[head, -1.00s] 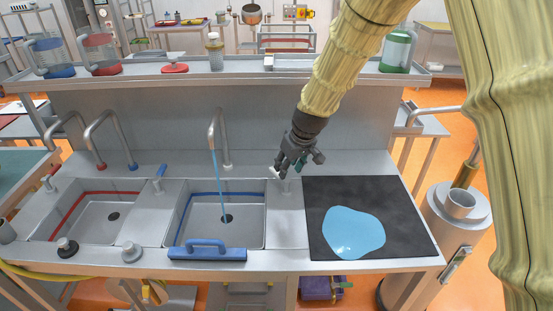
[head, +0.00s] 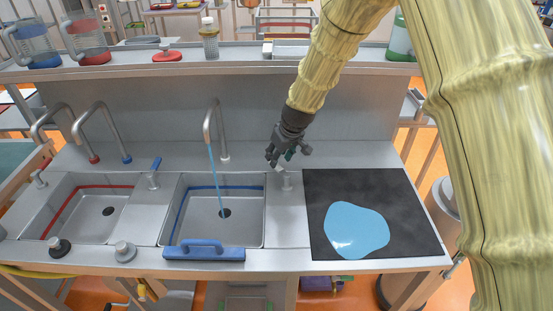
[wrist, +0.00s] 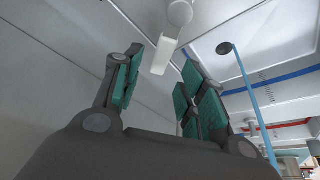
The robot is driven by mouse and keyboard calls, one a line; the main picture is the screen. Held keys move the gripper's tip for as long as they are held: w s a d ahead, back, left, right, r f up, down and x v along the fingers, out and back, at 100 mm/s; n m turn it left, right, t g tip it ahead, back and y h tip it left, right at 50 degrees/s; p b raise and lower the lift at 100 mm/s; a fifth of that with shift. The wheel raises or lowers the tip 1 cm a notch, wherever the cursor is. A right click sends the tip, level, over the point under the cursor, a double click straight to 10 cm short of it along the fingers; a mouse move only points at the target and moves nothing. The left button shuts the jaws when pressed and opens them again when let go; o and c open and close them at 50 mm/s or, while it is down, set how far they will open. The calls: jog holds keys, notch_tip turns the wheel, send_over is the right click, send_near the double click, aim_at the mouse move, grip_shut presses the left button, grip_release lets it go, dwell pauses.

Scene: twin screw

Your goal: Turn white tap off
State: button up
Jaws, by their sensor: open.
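The white tap handle (head: 286,180) stands on the steel counter just right of the right sink, its post upright. Its white lever (wrist: 164,54) shows in the wrist view between the tips of my fingers, with a gap on both sides. My gripper (head: 279,160) is open just above and behind the handle, partly covering its top; it also shows in the wrist view (wrist: 163,66) with green pads. Whether a finger touches the lever cannot be told. The white-based spout (head: 213,120) pours a blue water stream (head: 217,180) into the right sink (head: 185,236).
A blue-levered handle (head: 154,175) stands between the sinks. A blue-handled bar (head: 205,251) lies along the right sink's front edge. A black mat (head: 318,190) with a blue puddle (head: 357,230) lies to the right. A raised shelf (head: 130,72) runs behind.

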aim_at(279, 173)
jog(key=shift+p+x, duration=0.45)
jog(key=shift+x, duration=1.45)
jog(key=shift+f, duration=0.1)
grip_shut()
